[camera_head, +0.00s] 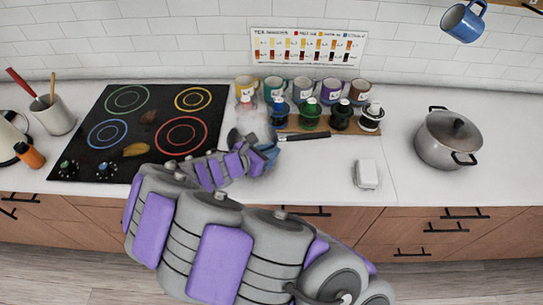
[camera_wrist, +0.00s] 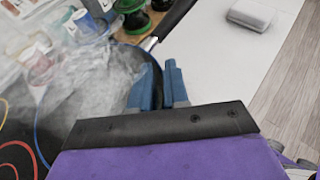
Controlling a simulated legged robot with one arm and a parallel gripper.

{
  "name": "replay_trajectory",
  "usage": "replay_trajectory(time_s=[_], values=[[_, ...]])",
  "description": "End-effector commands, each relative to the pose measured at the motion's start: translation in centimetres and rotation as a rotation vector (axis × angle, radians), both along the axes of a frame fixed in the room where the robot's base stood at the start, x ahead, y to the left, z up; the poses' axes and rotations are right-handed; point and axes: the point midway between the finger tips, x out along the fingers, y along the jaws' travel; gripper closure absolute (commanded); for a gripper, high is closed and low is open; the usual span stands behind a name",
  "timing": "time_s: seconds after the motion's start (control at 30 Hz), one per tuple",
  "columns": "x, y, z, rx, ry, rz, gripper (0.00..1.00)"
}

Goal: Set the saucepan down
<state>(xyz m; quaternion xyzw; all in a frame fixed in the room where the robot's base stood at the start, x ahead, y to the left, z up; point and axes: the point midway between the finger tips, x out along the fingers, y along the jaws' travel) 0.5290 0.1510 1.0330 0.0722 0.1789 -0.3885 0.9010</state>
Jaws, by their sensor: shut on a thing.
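The saucepan is mostly hidden by pale smoke or steam and my gripper. Its long black handle (camera_head: 308,136) points right in the head view, and the handle (camera_wrist: 173,22) runs to the upper right in the wrist view. A dark curved edge of the pan shows beside my fingers. My gripper (camera_head: 267,155) is at the pan's near side, just right of the cooktop. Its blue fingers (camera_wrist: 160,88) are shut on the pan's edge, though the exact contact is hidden. I cannot tell whether the pan's base touches the counter.
A black cooktop (camera_head: 98,118) with several coloured rings lies left. A white box (camera_head: 367,174) and a lidded pot (camera_head: 440,150) stand right. Bare counter (camera_head: 325,180) lies between the pan and the box.

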Motion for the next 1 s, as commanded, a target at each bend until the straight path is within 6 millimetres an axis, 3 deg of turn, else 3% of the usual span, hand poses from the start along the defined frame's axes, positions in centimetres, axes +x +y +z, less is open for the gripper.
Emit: replay_trajectory(time_s=[0.27,0.5,0.73,0.77,1.0], values=[[1.3,-1.3,0.0,0.003,-0.001,-0.003,1.00],[1.3,-0.7,-3.5,-0.004,0.001,-0.002,1.00],[1.3,-0.7,-3.6,-0.003,0.000,-0.001,1.00],[1.3,-0.7,-3.6,-0.002,0.001,-0.001,0.83],[1.3,-1.1,-3.5,0.003,0.001,-0.001,0.60]])
